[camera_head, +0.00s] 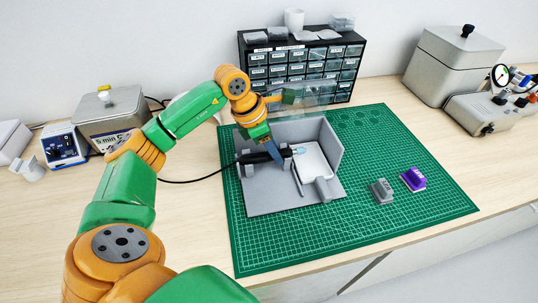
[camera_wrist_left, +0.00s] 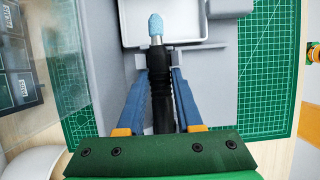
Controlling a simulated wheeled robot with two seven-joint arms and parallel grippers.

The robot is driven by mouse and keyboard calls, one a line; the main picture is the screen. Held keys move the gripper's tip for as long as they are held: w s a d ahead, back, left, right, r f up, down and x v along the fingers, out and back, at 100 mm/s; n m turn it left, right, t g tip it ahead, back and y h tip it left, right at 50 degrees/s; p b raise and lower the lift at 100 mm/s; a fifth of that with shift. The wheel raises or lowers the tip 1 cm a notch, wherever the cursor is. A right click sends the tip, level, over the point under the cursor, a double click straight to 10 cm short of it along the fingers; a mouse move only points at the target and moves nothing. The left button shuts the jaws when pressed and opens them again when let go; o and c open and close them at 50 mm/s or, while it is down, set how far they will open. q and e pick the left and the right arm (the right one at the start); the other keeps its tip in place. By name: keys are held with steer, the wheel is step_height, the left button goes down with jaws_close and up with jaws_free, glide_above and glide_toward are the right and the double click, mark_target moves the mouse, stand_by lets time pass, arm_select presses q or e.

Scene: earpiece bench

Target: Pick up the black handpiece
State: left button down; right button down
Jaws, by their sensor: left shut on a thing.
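The black handpiece (camera_head: 255,158) has a light blue tip and a cable running off to the left. It lies across the grey fixture (camera_head: 262,203) on the green mat. My left gripper (camera_head: 272,152) reaches down over it and is shut on it. In the left wrist view the handpiece (camera_wrist_left: 160,85) runs between the blue fingers of the left gripper (camera_wrist_left: 158,90), its blue tip pointing away over a white tray (camera_wrist_left: 190,28). I cannot tell whether the handpiece is clear of its supports. My right gripper is not in view.
A grey block (camera_head: 382,191) and a purple block (camera_head: 413,179) sit on the cutting mat (camera_head: 420,215) at the right. A black drawer cabinet (camera_head: 300,65) stands behind the fixture. A clear shield (camera_head: 312,97) rises at the fixture's back. The mat's front is free.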

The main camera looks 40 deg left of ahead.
mark_target(282, 150)
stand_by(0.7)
arm_select(q)
steer(key=shift+w+r, duration=0.1)
steer(key=shift+r, duration=0.25)
step_height(282, 150, up, 3)
steer(key=shift+f+b, duration=0.15)
steer(key=shift+b, duration=0.55)
steer(key=s+d+r+b, duration=0.1)
steer(key=s+d+r, duration=0.4)
steer(key=s+r, duration=0.4)
steer(key=s, duration=0.4)
steer(key=shift+d+r, duration=0.2)
steer(key=shift+r, duration=0.1)
